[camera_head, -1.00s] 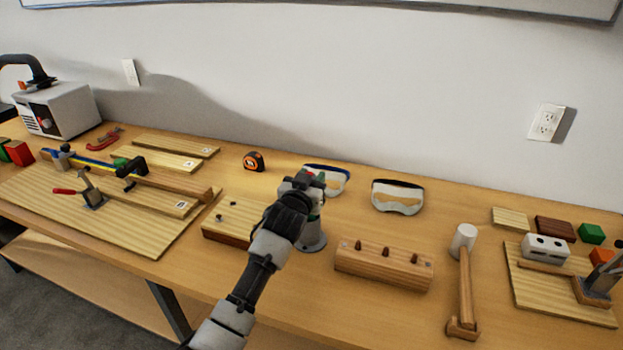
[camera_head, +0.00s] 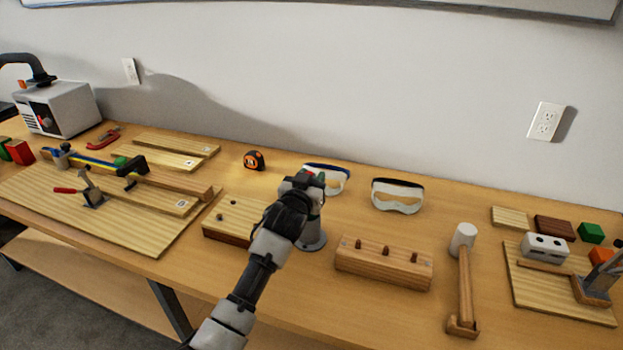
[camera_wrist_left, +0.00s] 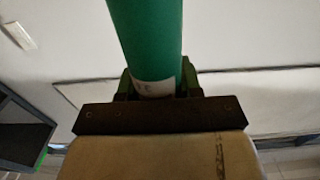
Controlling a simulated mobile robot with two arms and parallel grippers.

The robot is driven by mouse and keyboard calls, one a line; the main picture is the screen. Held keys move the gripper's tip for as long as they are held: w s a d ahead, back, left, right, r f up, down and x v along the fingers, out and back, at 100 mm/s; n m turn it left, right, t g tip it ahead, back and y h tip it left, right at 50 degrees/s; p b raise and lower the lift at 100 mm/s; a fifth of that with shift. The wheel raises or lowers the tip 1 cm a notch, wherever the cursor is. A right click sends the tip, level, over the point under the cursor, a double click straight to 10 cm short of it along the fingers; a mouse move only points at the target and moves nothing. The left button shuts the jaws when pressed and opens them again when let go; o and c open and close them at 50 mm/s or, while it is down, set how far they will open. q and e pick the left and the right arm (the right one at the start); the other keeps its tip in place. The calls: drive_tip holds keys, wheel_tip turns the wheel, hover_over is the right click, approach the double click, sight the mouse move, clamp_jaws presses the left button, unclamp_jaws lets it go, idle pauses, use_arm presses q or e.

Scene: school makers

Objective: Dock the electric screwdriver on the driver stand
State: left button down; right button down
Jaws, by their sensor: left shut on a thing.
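My left gripper (camera_head: 308,188) is over the middle of the bench, with my forearm reaching in from below. In the left wrist view, it (camera_wrist_left: 155,88) is shut on the electric screwdriver, a green cylinder (camera_wrist_left: 147,42) with a pale label near the jaws. In the head view only a small green part of the screwdriver (camera_head: 321,177) shows beside the gripper. The driver stand (camera_head: 313,240), with a grey round base, is right below the gripper. The gripper hides its upper part, so I cannot tell whether the screwdriver touches it.
A wooden block with pegs (camera_head: 384,266) and a mallet (camera_head: 465,275) lie to the right. Another wooden block (camera_head: 232,220) is close on the left. Goggles (camera_head: 397,196) and a tape measure (camera_head: 254,160) lie behind. Bare bench shows between the stand and the goggles.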

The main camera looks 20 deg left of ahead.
use_arm(q)
drive_tip(key=shift+f+b, duration=0.35)
drive_tip(key=shift+f, duration=0.15)
drive_tip(key=c, duration=1)
unclamp_jaws()
drive_tip(key=shift+c, duration=0.2)
drive_tip(key=s+p, duration=0.7)
drive_tip(key=s, duration=0.4)
drive_tip(key=shift+a, duration=0.2)
